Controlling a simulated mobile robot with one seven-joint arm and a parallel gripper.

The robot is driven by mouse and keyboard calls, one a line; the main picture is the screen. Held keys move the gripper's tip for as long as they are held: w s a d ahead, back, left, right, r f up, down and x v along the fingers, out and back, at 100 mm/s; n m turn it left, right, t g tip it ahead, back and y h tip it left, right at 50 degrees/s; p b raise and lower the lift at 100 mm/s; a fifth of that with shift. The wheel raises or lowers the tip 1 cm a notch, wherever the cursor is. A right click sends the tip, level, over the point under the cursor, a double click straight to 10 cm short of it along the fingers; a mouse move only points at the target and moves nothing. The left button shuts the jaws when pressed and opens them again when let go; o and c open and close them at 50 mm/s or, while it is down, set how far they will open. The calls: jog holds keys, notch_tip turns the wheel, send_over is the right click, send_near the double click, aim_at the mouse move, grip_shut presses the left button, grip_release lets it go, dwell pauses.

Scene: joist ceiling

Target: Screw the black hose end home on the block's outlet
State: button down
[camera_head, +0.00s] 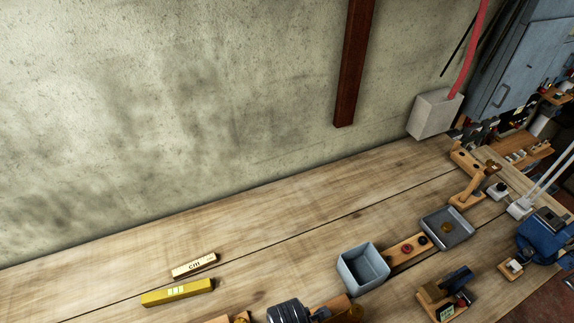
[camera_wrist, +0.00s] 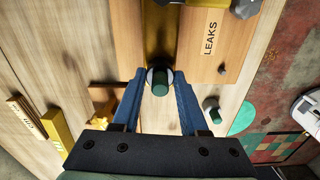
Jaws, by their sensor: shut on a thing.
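In the wrist view my gripper (camera_wrist: 160,84) has its two blue fingers on either side of a short, dark round piece with a pale rim (camera_wrist: 160,76). I take it for the black hose end, though its face looks dark green here. The fingers are shut on it. A brass-coloured block (camera_wrist: 159,36) lies just beyond it, beside a wooden board marked LEAKS (camera_wrist: 208,52). I cannot tell the outlet apart from the held piece, nor how far any thread is engaged. In the head view the work spot is at the bottom edge and mostly cut off.
A yellow block (camera_head: 178,292) and a pale labelled block (camera_head: 194,266) lie left on the bench. A blue-grey bin (camera_head: 362,268), a grey tray (camera_head: 447,229) and a blue vise (camera_head: 545,235) stand right. A small green-topped piece (camera_wrist: 213,110) is near the right finger. The back-left bench is clear.

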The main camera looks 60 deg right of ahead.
jog(key=shift+c, duration=1.8)
grip_release()
jog(key=shift+s, duration=0.15)
notch_tip(320, 180, up, 17)
